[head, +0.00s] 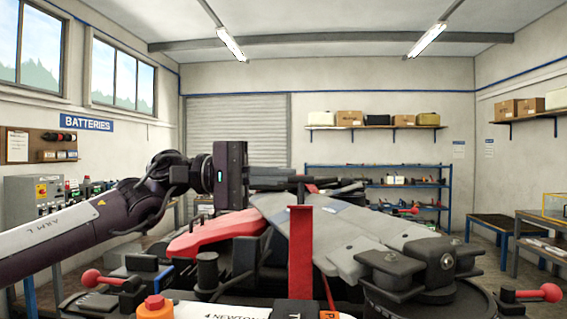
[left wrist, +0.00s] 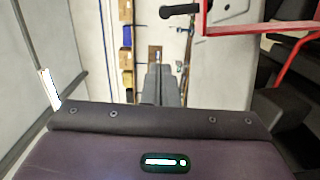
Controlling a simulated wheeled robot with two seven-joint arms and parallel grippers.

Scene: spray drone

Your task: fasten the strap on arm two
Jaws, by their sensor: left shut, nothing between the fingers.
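The drone fills the lower middle of the head view, with a grey folded arm (head: 345,235) and a red arm (head: 215,236). A red upright piece (head: 300,250) with a flat top stands in front of the grey arm. I cannot tell whether it belongs to a strap, and no arm number is readable. My left gripper (head: 295,181) is above the drone, pointing right, with its fingers partly lost against the background. In the left wrist view its fingers (left wrist: 163,75) are together and empty. A red frame (left wrist: 250,28) shows there at upper right, apart from the fingers. My right gripper is out of view.
An orange-capped part (head: 155,306) is at the front. A blue shelf rack (head: 405,190) and a bench (head: 505,226) are farther back. The air above the drone is mostly clear.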

